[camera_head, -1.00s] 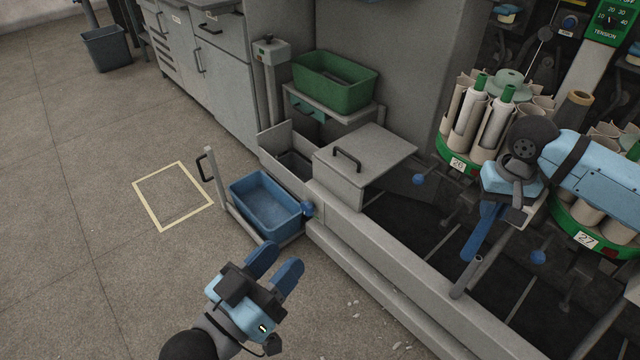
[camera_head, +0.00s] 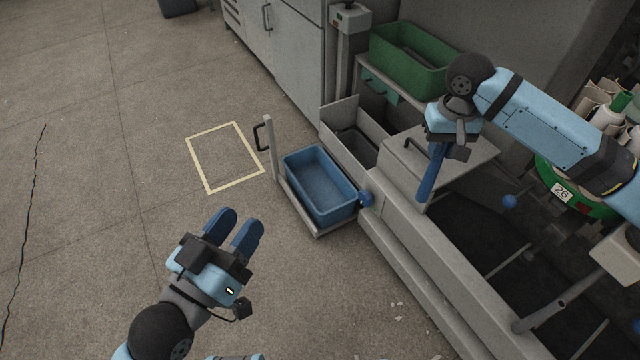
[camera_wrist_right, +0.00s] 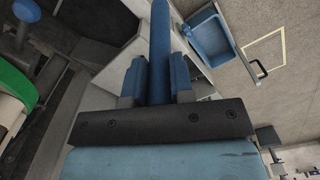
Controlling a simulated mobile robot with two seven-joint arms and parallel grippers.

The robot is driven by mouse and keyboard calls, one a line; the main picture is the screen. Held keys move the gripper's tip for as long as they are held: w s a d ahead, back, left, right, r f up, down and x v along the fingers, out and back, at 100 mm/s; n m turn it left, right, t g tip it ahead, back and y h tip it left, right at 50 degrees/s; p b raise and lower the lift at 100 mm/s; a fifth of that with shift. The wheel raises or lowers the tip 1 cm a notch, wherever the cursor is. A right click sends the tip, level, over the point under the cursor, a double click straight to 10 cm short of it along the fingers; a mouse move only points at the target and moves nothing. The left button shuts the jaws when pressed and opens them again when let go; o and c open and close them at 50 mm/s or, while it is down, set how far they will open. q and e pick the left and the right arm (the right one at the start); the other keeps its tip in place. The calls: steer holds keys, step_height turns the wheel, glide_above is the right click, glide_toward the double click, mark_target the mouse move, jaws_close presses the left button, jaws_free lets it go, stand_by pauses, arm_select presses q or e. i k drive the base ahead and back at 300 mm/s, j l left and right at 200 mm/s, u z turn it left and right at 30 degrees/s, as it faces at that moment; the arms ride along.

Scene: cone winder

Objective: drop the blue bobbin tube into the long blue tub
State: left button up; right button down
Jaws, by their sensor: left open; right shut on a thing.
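The long blue tub (camera_head: 322,186) stands on a low trolley beside the machine, open at the top and empty inside. It also shows at the upper right of the right wrist view (camera_wrist_right: 207,37). My right gripper (camera_head: 440,151) is shut on the blue bobbin tube (camera_head: 431,177), which hangs down at a slight tilt. In the right wrist view the tube (camera_wrist_right: 160,40) sticks out between the two fingers. The tube is to the right of the tub, above the machine's grey lid, apart from the tub. My left gripper (camera_head: 233,230) is open and empty, left of the tub.
A green tub (camera_head: 412,62) sits on a stand behind the machine's end. A grey lid with a handle (camera_head: 462,158) and an open grey bin (camera_head: 355,148) lie beside the blue tub. The trolley has an upright handle (camera_head: 262,137). A yellow floor outline (camera_head: 207,190) surrounds clear floor.

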mark_target(323, 191)
steer(key=i+j, duration=1.3)
steer(key=j, duration=0.25)
steer(key=i+j, duration=0.65)
steer(key=i+j+z, duration=0.1)
steer(key=j+z, duration=0.15)
steer(key=z, duration=0.25)
steer(key=i+j+z, duration=0.1)
steer(key=j+z, duration=0.15)
steer(key=z, duration=0.25)
